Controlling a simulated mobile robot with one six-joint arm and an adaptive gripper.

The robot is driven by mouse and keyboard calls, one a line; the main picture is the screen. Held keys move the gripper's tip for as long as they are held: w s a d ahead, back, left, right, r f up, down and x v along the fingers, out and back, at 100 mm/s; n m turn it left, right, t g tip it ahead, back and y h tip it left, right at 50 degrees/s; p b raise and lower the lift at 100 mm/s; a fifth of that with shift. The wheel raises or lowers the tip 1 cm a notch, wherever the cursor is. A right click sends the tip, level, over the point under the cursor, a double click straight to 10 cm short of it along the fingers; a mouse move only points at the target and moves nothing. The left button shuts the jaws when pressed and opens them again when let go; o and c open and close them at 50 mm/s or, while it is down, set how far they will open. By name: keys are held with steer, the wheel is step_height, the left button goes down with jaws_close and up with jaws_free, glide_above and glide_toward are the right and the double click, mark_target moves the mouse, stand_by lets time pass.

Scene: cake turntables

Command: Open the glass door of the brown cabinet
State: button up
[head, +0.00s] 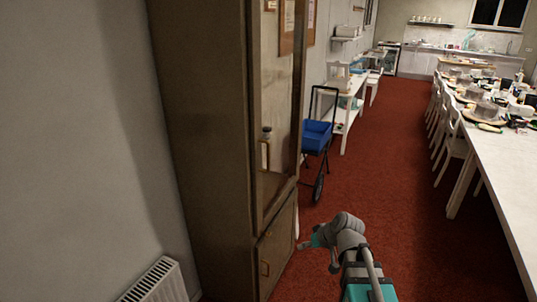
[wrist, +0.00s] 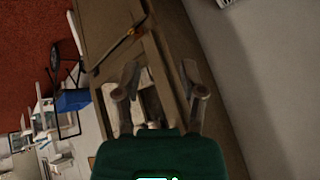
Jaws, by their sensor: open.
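The brown cabinet (head: 205,130) stands tall against the left wall in the head view.
A blue cart (head: 316,135) stands just beyond the cabinet. A white radiator (head: 155,284) is at the lower left. A long white table (head: 510,185) with chairs runs along the right. Red floor (head: 385,165) between them is clear.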

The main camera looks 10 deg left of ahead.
steer(key=w+a+r+n+t+y, duration=0.2)
steer(key=w+a+r+t+y, duration=0.2)
steer(key=w+a+r, duration=0.3)
steer(key=t+p, duration=0.2)
steer(key=t, duration=0.4)
glide_toward(269, 156)
steer(key=shift+f+v, duration=0.15)
steer(key=shift+v, duration=0.6)
steer(key=shift+f+v, duration=0.2)
steer(key=shift+v, duration=0.6)
steer(key=shift+w, duration=0.2)
steer(key=x, duration=1.3)
steer(key=shift+w+a+r, duration=0.2)
steer(key=shift+a+r, duration=0.05)
steer(key=shift+r, duration=0.05)
jaws_close()
